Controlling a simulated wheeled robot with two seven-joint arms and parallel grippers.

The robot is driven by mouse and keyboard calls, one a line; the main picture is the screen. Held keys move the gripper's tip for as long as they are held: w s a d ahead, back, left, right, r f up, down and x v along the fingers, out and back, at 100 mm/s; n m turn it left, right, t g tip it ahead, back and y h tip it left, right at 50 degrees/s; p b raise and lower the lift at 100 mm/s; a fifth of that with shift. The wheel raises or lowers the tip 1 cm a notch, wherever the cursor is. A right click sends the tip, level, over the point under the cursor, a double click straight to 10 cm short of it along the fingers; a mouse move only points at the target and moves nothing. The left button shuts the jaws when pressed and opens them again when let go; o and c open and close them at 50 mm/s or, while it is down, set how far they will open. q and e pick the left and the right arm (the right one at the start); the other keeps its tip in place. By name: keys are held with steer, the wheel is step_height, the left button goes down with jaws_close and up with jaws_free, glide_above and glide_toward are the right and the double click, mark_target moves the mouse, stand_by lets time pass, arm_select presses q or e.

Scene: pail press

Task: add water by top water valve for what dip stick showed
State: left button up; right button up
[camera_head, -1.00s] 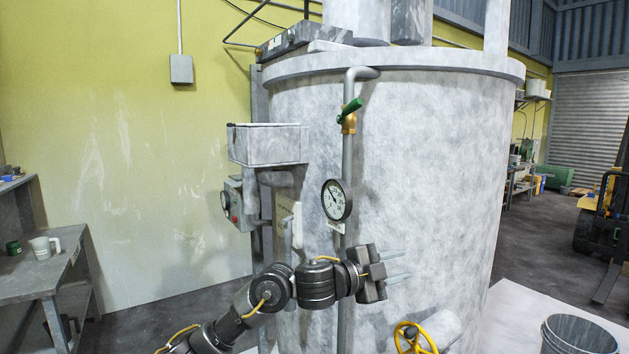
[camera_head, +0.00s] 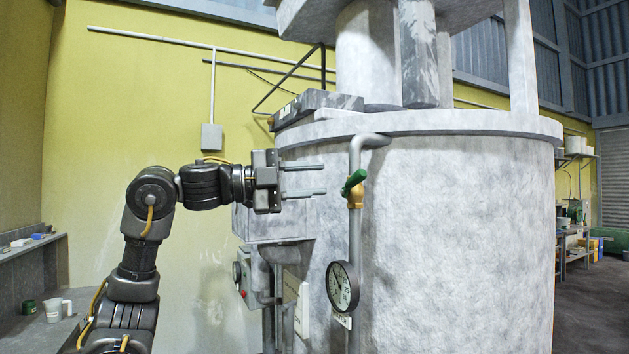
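The top water valve (camera_head: 355,187) has a green lever handle on a brass body. It sits high on the grey pipe (camera_head: 355,235) that runs up the front of the big grey tank (camera_head: 450,230) and bends in at the rim. My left gripper (camera_head: 325,181) is open and empty, its two fingers apart and pointing right toward the valve. In the picture the fingertips end just left of the green handle, with a small gap. I cannot tell the depth between them. No dip stick can be made out. My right gripper is not in view.
A round gauge (camera_head: 342,287) is on the pipe below the valve. A grey box (camera_head: 262,222) on the tank's left side is partly behind my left gripper. A control box (camera_head: 242,278) with a red button is below it. A bench with a white jug (camera_head: 55,309) stands at the left.

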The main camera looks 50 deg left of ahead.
mark_target(354, 176)
arm_select(q)
steer(key=shift+d, duration=0.1)
steer(key=shift+w+d+r, duration=0.1)
steer(key=shift+w+d, duration=0.05)
steer(key=x, duration=0.7)
steer(key=shift+w, duration=0.15)
steer(key=shift+c, duration=0.2)
steer(key=c, duration=0.5)
